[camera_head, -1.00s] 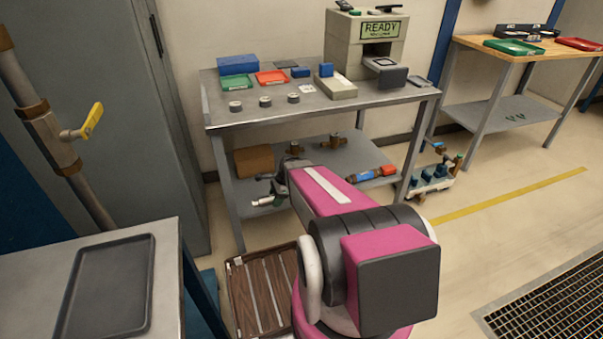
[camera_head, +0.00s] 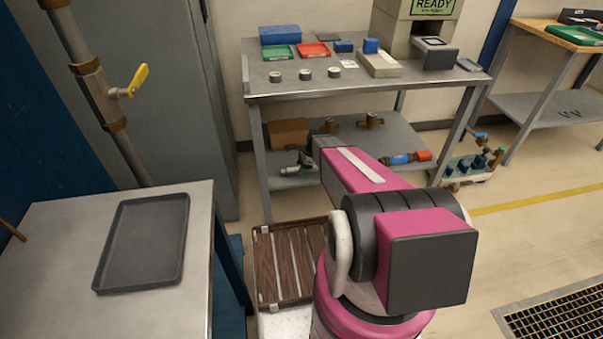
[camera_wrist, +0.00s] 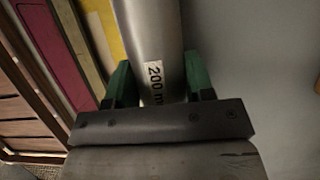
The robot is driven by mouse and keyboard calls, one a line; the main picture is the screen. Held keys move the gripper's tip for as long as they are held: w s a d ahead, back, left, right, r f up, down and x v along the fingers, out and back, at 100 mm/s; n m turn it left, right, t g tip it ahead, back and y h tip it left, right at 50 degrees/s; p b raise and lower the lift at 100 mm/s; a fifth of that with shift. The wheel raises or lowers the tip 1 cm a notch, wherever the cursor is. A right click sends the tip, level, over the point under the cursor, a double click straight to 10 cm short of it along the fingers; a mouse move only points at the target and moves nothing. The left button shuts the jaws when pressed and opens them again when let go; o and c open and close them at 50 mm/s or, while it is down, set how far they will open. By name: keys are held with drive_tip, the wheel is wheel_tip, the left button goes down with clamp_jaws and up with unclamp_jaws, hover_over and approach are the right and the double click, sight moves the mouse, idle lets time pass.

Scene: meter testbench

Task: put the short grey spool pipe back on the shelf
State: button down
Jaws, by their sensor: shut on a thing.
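The short grey spool pipe (camera_wrist: 150,35) is a smooth grey cylinder with a white label reading "200 m", partly cut off. In the wrist view it lies between the green fingers of my gripper (camera_wrist: 158,88), which is shut on it. In the head view my gripper (camera_head: 300,165) is at the left front of the bench's lower shelf (camera_head: 345,147). The pipe shows there only as a small pale end (camera_head: 289,171). My arm hides part of the shelf. I cannot tell whether the pipe touches the shelf.
The shelf holds a brown box (camera_head: 288,132), brass fittings (camera_head: 370,120) and a red-and-blue pipe piece (camera_head: 408,158). A table with an empty dark tray (camera_head: 145,240) stands at left. A fitting-laden cart (camera_head: 470,168) stands right.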

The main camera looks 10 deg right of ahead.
drive_tip(key=shift+f, duration=1.4)
drive_tip(key=shift+f, duration=0.1)
drive_tip(key=shift+c, duration=2.4)
unclamp_jaws()
drive_tip(key=v, duration=1.2)
drive_tip(key=s+a+r+n+h, duration=0.2)
drive_tip(key=s+r+n, duration=0.4)
drive_tip(key=s+n, duration=0.3)
drive_tip(key=s+a+r+n+h, duration=0.2)
drive_tip(key=s+r+n, duration=0.5)
drive_tip(key=s+n, duration=0.2)
drive_tip(key=shift+s+a, duration=0.2)
drive_tip(key=shift+s, duration=1.05)
